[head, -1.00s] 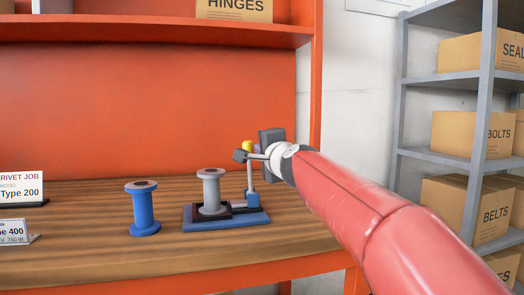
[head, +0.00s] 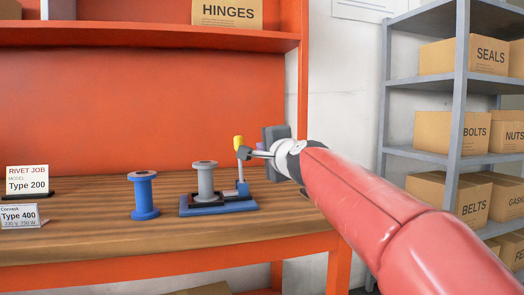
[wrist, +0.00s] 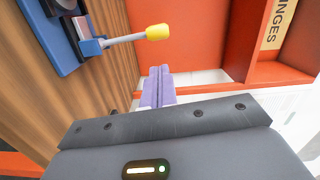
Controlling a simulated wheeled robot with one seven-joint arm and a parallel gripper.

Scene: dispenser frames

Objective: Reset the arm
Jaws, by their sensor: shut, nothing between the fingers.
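My gripper, at the end of my red arm, shows in the wrist view as two lilac fingers (wrist: 158,88) shut together with nothing between them. In the wrist view the yellow knob (wrist: 157,32) is beyond the fingertips, with a visible gap in the picture. A grey spool (head: 206,181) stands upright on the base.
A blue spool (head: 144,196) stands on the wooden bench (head: 110,240) left of the base. Two signs stand further left, including the Type 200 sign (head: 27,180). An orange shelf (head: 130,41) spans above. A grey rack (head: 425,85) with boxes stands at the right.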

